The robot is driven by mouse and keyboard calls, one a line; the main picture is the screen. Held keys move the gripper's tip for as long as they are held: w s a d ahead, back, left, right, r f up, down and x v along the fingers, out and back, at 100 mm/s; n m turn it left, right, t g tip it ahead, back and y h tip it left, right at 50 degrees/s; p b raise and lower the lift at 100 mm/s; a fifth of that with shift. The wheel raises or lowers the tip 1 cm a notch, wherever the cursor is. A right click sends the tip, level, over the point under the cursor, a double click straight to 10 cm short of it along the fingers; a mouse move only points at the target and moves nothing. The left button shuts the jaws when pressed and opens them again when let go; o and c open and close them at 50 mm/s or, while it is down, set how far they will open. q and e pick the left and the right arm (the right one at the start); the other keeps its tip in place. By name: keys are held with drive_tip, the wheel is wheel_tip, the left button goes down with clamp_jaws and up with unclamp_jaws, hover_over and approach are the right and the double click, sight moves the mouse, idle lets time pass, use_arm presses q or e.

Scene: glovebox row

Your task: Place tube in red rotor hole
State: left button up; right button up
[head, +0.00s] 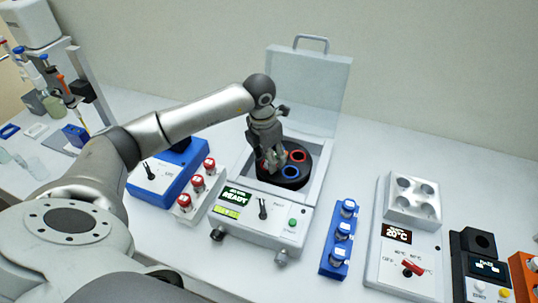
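The centrifuge (262,226) stands in the middle of the head view with its clear lid (309,85) raised. Inside is a black rotor (285,184) with red-ringed and blue-ringed holes. One red-ringed hole (300,143) shows at the rotor's back; another red patch shows at its left, partly behind the gripper. My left gripper (272,166) points down over the rotor's left part. Its fingertips are small and partly merge with the dark rotor, so I cannot tell whether it holds a tube. My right gripper is out of view.
A rack with red-capped tubes (197,183) stands left of the centrifuge, beside a blue device (160,178). A blue rack (338,240) with blue-capped tubes stands to its right. A heater block (405,250) stands farther right. Bare bench lies behind these devices.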

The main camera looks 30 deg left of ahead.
sight(265, 167)
use_arm(q)
drive_tip(key=shift+r, duration=0.35)
wheel_tip(265, 167, up, 11)
drive_tip(key=s+b, duration=0.1)
drive_tip(key=b, duration=0.2)
drive_tip(key=shift+s+a+r, duration=0.15)
drive_tip(key=shift+s+a, duration=0.05)
drive_tip(key=shift+a, duration=0.05)
